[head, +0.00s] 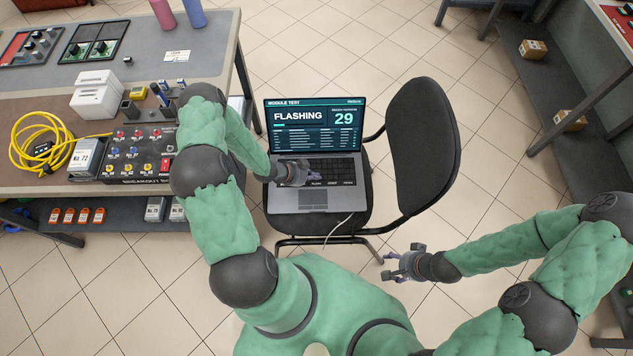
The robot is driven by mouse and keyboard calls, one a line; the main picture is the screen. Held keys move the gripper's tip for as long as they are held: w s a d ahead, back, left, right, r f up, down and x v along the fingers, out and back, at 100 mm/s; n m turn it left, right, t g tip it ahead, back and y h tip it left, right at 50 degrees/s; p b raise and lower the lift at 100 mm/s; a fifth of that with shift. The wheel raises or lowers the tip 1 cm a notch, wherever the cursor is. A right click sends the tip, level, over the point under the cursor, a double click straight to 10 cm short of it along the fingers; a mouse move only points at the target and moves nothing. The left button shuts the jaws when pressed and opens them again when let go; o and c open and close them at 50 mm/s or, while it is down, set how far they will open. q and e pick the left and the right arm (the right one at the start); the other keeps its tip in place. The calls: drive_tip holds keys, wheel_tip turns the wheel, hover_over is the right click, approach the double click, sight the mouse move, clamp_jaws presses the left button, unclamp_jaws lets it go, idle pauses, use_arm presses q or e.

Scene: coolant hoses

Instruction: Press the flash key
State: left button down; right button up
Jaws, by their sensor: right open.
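An open laptop (330,201) sits on the seat of a black chair. Its screen (315,127) is headed MODULE TEST and reads FLASHING, with a large 29 at the right and a short progress bar. A row of labelled keys runs along the front of the keyboard, and the flash key label (314,184) is at its left. My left gripper (314,176) is over the keyboard beside that label and hides some keys. I cannot tell whether its fingertips touch a key or are closed. My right gripper (388,266) is open and empty, right of the chair's front.
The chair's backrest (420,147) stands right of the laptop. A workbench (215,61) at the left holds a breakout box (140,157), a yellow cable (38,140) and a labelled white module (88,155). A white cable (338,226) hangs from the laptop's front. Tiled floor is clear around the chair.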

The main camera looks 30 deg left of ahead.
use_arm(q)
drive_tip(key=shift+r+p, duration=0.7)
drive_tip(key=shift+r, duration=0.55)
